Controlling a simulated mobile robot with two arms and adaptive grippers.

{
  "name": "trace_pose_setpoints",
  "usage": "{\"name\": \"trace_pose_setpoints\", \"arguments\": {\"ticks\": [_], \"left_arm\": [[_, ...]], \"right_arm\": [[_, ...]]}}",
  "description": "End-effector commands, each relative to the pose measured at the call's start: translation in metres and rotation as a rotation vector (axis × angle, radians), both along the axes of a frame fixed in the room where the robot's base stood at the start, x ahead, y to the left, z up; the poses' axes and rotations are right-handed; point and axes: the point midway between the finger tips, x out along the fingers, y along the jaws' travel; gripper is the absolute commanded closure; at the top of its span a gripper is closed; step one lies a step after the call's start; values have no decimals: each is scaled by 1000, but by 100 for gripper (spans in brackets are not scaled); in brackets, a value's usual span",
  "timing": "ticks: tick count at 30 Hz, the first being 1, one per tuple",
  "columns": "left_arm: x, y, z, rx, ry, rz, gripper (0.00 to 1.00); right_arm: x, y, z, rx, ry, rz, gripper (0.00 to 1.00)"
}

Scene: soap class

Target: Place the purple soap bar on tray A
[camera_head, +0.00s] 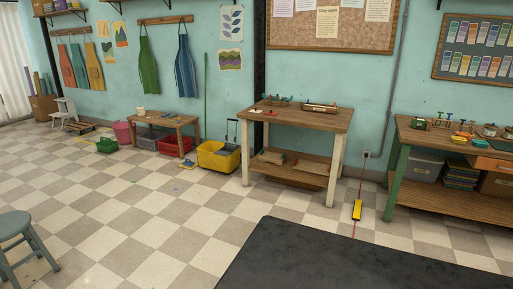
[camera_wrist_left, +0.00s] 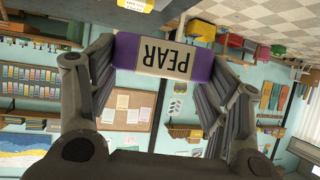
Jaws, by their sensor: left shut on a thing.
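The purple soap bar (camera_wrist_left: 203,68) shows in the left wrist view, with a pale label reading PEAR, upside down in the picture. My left gripper (camera_wrist_left: 160,58) is shut on it, with one finger at each end of the bar. The wrist picture is upside down, with the floor at the top, so the bar is held up in the air. Neither gripper shows in the head view. My right gripper is in no view. I cannot make out tray A in either view.
A bare black tabletop (camera_head: 340,260) is at the bottom of the head view. A wooden workbench (camera_head: 300,115) and a green-legged bench (camera_head: 450,135) stand beyond it. A blue-grey stool (camera_head: 15,225) is at the left. A yellow object with a pale label (camera_wrist_left: 135,4) is cut off in the wrist view.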

Motion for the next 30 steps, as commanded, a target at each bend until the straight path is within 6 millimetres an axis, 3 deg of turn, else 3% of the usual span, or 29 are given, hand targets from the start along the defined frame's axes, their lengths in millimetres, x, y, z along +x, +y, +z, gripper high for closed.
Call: {"name": "trace_pose_setpoints", "arguments": {"ticks": [15,30], "left_arm": [[100,28,67,-7,-25,144,56],[156,36,163,-21,-12,184,56]], "right_arm": [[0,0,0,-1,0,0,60],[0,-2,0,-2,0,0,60]]}}
